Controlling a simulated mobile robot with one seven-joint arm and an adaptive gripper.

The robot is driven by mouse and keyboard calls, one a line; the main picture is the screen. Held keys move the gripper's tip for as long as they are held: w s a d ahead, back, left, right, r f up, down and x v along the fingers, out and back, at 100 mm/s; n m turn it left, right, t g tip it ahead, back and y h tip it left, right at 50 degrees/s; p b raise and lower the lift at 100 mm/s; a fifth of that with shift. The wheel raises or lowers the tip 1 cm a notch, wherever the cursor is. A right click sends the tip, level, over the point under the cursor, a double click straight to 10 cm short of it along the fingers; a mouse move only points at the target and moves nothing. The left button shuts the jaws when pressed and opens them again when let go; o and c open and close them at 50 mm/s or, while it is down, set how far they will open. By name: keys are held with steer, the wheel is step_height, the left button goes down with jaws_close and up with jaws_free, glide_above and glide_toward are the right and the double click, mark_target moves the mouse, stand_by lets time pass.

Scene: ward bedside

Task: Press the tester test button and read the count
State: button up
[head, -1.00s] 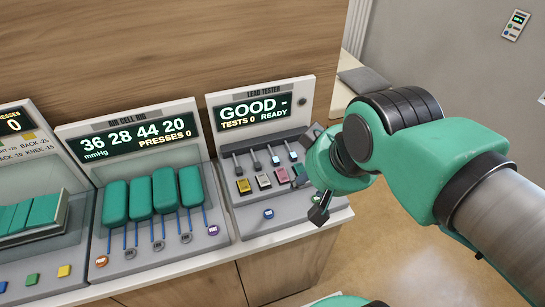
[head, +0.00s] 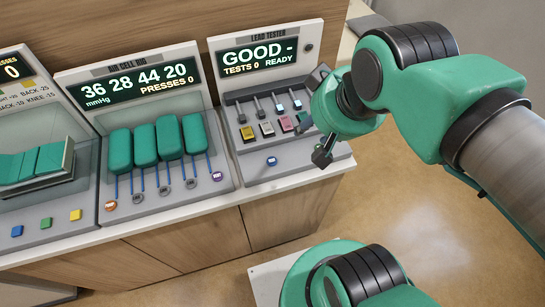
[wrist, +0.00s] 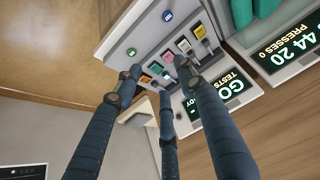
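The lead tester (head: 300,160) is a grey unit at the right end of the counter. Its display (head: 258,57) reads GOOD -, TESTS 0, READY. A blue button (head: 271,160) sits on its front strip; the wrist view shows this blue button (wrist: 167,15) and a green button (wrist: 131,52) on the same strip. Their labels are too small to read. My gripper (head: 322,157) is over the tester's right front part, hiding some of it. In the wrist view my gripper (wrist: 160,82) has its three dark fingers apart, with nothing held. Contact with the panel cannot be told.
Coloured clips, including a yellow one (head: 247,132), and small levers stand behind the strip. The air cell rig (head: 150,205), reading PRESSES 0, is left of the tester. Another unit (head: 60,220) stands farther left. Open floor (head: 400,190) lies to the right.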

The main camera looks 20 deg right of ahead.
stand_by(0.3)
jaws_close()
stand_by(1.2)
